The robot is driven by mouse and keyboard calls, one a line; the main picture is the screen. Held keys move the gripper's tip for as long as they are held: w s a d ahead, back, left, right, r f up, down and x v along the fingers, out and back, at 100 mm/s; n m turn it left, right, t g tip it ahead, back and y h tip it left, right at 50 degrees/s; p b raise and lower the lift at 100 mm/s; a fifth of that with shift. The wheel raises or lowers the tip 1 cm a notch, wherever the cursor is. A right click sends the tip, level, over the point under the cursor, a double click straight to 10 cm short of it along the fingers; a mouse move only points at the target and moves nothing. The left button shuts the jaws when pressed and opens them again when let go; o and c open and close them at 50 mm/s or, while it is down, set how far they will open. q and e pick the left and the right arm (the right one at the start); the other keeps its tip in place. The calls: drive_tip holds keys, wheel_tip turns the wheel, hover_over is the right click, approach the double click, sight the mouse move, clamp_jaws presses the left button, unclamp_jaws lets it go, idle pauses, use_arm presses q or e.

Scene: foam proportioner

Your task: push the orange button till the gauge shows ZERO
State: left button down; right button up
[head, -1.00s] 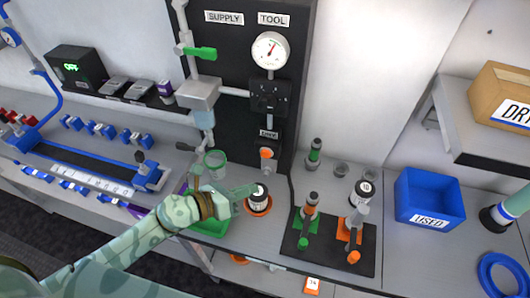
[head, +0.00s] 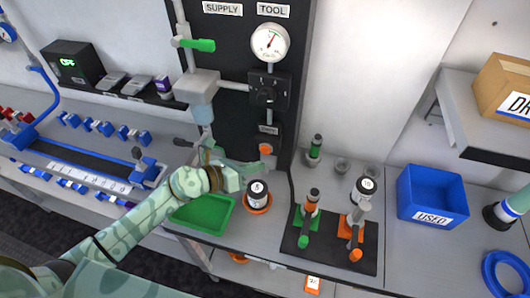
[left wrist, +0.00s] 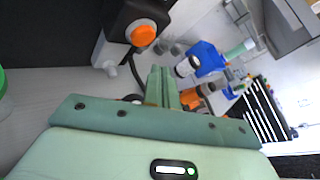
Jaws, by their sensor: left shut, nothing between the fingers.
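The orange button (head: 265,149) sits on the front of a small box low on the black panel, under the TOOL gauge (head: 270,42). The gauge has a white round dial; its needle points up and slightly right, and its marks are too small to read. My left gripper (head: 266,166) is shut and empty, just below the button in the head view. In the left wrist view the button (left wrist: 144,36) is beyond and a little left of the shut fingers (left wrist: 162,82), with a visible gap. My right gripper is not in view.
A jar in an orange ring (head: 258,196) stands just below my left gripper. A green tray (head: 203,214) lies to its left. A black mat (head: 328,262) with orange and green tool stands and a blue USED bin (head: 431,195) are to the right.

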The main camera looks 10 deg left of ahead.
sight(270, 153)
use_arm(q)
drive_tip(key=shift+w, duration=1.1)
drive_tip(key=shift+w, duration=0.1)
idle(1.2)
drive_tip(key=shift+w, duration=0.3)
drive_tip(key=shift+w+b, duration=0.3)
drive_tip(key=shift+w, duration=0.15)
idle(0.6)
drive_tip(key=shift+s+r, duration=0.1)
drive_tip(key=shift+s+p, duration=0.4)
drive_tip(key=shift+s, duration=0.4)
drive_tip(key=shift+s, duration=0.1)
drive_tip(key=shift+s, duration=0.25)
drive_tip(key=shift+s+p, duration=0.85)
drive_tip(key=shift+s, duration=1.3)
